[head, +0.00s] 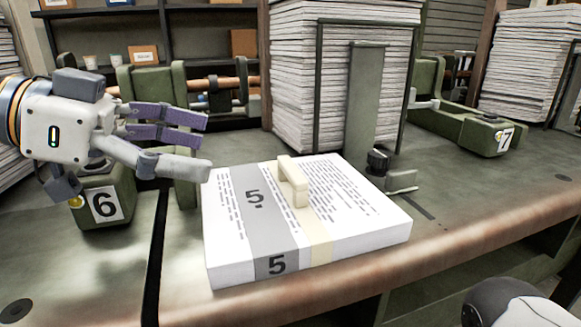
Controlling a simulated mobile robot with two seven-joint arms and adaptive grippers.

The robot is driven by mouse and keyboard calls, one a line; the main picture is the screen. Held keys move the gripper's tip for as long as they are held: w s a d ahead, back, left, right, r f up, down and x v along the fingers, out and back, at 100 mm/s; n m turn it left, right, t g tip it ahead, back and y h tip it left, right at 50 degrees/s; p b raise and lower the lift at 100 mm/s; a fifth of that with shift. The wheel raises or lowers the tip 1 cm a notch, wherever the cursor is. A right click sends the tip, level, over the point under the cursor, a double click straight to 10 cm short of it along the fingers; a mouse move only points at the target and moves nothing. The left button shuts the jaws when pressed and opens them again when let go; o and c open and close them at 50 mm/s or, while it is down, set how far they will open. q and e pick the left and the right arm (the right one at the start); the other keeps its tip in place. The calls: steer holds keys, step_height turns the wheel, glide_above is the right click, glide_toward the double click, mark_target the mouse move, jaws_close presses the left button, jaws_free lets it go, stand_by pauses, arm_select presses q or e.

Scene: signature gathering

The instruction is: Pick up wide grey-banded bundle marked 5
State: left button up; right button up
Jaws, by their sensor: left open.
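The wide grey-banded bundle (355,205) marked 5 lies flat on the green bench in the middle of the head view. It is a thick white paper stack with a grey band on its left part, and "5" shows on its top and front. A cream strap with a raised cream handle (293,181) crosses it right of the band. My left gripper (208,146) is open and empty, at the bundle's back left corner, its fingers pointing right. The lowest finger overlaps that corner in the picture; I cannot tell whether it touches.
A green block marked 6 (104,204) stands below my left gripper. A tall paper stack (295,80) in a green frame (367,105) rises behind the bundle. A green fixture marked 7 (490,136) is at the right. The bench's worn front edge (450,213) runs just before the bundle.

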mark_target(296, 167)
arm_select(q)
steer(key=shift+w+d, duration=0.15)
steer(key=shift+d, duration=0.2)
steer(key=x, duration=0.3)
steer(key=s+x, duration=0.1)
steer(key=x, duration=0.6)
steer(key=shift+s+d+f, duration=0.1)
steer(key=shift+d+f, duration=0.1)
steer(key=shift+f, duration=0.05)
steer(key=shift+d+f, duration=0.1)
steer(key=shift+d, duration=0.25)
steer(key=c, duration=1.7)
steer(key=shift+c, duration=0.6)
steer(key=shift+r, duration=0.2)
